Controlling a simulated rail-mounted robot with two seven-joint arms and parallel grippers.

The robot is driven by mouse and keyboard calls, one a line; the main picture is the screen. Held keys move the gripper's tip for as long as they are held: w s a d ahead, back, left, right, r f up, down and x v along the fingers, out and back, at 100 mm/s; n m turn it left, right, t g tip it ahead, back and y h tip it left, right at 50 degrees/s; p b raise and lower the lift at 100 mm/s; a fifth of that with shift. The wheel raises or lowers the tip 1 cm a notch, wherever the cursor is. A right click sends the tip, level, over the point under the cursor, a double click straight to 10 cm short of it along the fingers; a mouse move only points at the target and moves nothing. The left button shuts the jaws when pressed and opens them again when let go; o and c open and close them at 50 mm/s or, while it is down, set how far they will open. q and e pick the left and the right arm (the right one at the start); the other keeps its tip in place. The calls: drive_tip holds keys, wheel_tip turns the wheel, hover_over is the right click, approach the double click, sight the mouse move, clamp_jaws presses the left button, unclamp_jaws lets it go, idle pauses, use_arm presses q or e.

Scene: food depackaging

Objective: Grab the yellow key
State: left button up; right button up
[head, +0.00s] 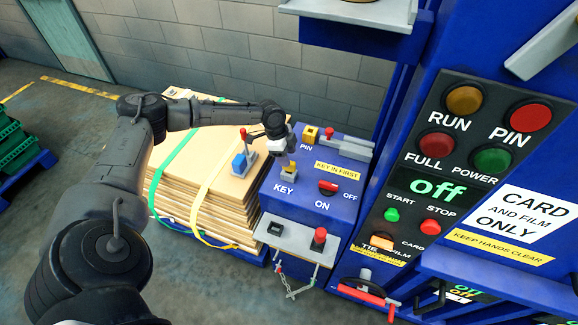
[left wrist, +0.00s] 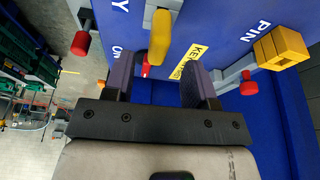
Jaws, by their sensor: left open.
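The yellow key (head: 289,169) stands upright in the blue control box by the KEY label in the head view. In the left wrist view the yellow key (left wrist: 160,37) shows at the top, ahead of the gap between my fingers. My left gripper (left wrist: 158,80) is open and empty, with its two dark fingers spread. In the head view my left gripper (head: 282,153) hangs just above and behind the key, partly hidden by its own wrist. I cannot tell whether a finger touches the key. My right gripper is not in view.
A yellow PIN block (head: 310,133) and a red ON/OFF switch (head: 328,187) are close by on the box. Strapped cardboard sheets (head: 190,190) are stacked to the left. A red-knobbed shelf (head: 300,243) juts out in front.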

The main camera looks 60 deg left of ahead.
sight(289, 170)
use_arm(q)
drive_tip(key=shift+s+p+x, duration=0.1)
drive_tip(key=shift+p+x, duration=0.25)
drive_tip(key=shift+x, duration=0.8)
drive_tip(key=shift+s+p+x, duration=0.15)
drive_tip(key=shift+p+x, duration=0.2)
drive_tip(key=shift+x, duration=1.6)
drive_tip(key=shift+c, duration=0.5)
drive_tip(key=c, duration=0.6)
clamp_jaws()
